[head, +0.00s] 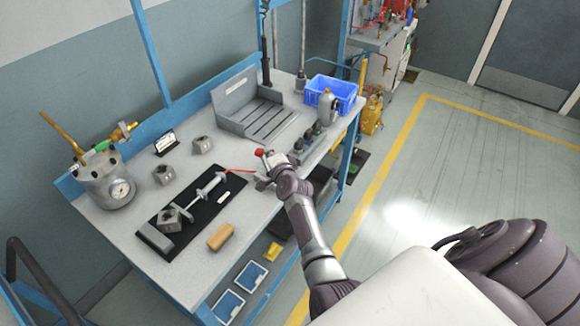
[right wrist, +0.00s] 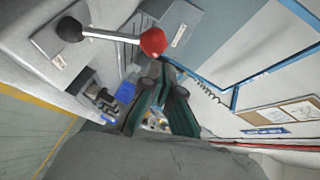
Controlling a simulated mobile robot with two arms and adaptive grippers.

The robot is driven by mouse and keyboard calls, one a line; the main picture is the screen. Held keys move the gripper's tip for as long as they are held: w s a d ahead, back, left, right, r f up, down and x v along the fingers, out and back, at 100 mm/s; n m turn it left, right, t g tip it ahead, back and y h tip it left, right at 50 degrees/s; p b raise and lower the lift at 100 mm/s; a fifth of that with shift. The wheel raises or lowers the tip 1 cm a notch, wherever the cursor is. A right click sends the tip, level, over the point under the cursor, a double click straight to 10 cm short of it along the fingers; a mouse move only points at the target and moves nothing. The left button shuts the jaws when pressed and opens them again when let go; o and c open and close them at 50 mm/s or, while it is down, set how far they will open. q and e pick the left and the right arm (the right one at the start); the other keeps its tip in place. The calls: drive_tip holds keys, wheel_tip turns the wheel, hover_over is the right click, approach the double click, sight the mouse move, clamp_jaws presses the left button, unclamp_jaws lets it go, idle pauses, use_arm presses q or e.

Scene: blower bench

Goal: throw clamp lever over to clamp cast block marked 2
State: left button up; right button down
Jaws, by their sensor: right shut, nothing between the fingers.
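The clamp fixture stands on a black mat (head: 208,226); its silver clamp (head: 205,188) runs toward a thin red bar (head: 240,170). A grey cast block (head: 169,219) sits at the clamp's near-left end. Two more cast blocks, one (head: 164,175) and another (head: 202,145), stand behind the mat; no number is readable. My right gripper (head: 265,168) is shut and empty by a red ball knob (head: 260,152). In the right wrist view a red ball (right wrist: 153,41) on a silver rod lies just past the fingers (right wrist: 160,85); contact is unclear. My left gripper is out of view.
A tan block (head: 220,236) lies near the mat's front. A pot with a gauge (head: 108,183) is at the left. A slotted angle plate (head: 262,112), a blue bin (head: 331,94) and several dark fittings occupy the far end. Open floor lies right of the bench.

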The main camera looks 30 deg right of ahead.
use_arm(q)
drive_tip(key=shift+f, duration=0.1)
use_arm(e)
drive_tip(key=shift+w+a, duration=0.3)
drive_tip(key=shift+w, duration=0.3)
